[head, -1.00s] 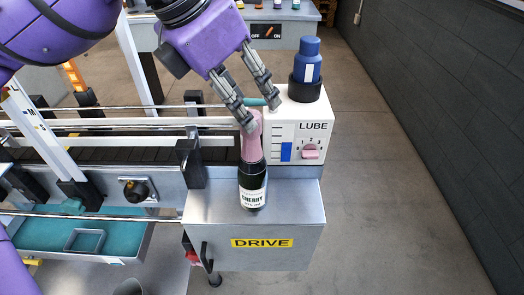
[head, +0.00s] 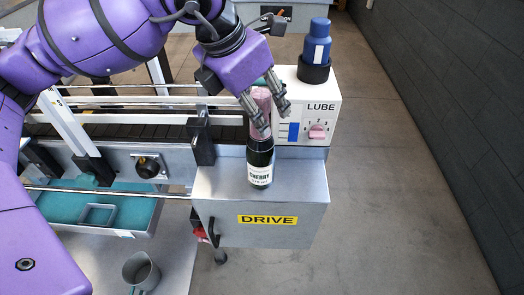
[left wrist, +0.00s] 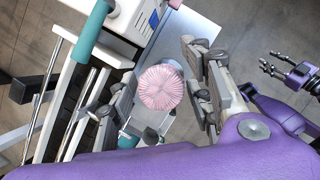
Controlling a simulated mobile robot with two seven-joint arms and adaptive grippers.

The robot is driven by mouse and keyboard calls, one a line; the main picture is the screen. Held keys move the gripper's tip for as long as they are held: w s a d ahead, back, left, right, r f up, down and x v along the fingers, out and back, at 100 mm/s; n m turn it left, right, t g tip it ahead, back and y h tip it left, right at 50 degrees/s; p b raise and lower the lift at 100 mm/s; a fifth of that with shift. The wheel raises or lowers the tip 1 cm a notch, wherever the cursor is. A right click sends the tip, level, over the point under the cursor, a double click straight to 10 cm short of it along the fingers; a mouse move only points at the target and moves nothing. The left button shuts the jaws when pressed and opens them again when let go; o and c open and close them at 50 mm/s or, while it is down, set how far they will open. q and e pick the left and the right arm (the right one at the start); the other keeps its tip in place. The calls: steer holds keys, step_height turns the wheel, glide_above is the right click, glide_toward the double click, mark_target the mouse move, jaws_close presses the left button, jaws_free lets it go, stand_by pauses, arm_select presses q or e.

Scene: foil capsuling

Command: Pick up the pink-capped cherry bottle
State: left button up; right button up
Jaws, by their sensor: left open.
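The cherry bottle (head: 260,166) is dark with a white label and a long pink cap. My left gripper (head: 272,120) is open above and around the pink cap, with a finger to either side. In the left wrist view, the round pink cap top (left wrist: 161,88) sits between the two spread fingers, with gaps visible on both sides. My right gripper (left wrist: 275,67) shows small at the right of the left wrist view, its fingers spread and empty.
The drive box (head: 315,185) carries the bottle. The white lube unit (head: 341,112), with a blue bottle (head: 318,42) on top, stands close behind and right. A black post (head: 201,140) and conveyor rails are left. A teal tray (head: 135,213) and grey cup (head: 141,270) lie lower left.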

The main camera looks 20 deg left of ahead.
arm_select(q)
steer(key=c, duration=0.5)
jaws_close()
arm_select(e)
steer(key=shift+s+d+f, duration=0.15)
steer(key=shift+s+f, duration=0.25)
steer(key=shift+s, duration=0.35)
arm_select(q)
steer(key=shift+r, duration=0.1)
arm_select(e)
steer(key=shift+w, duration=0.1)
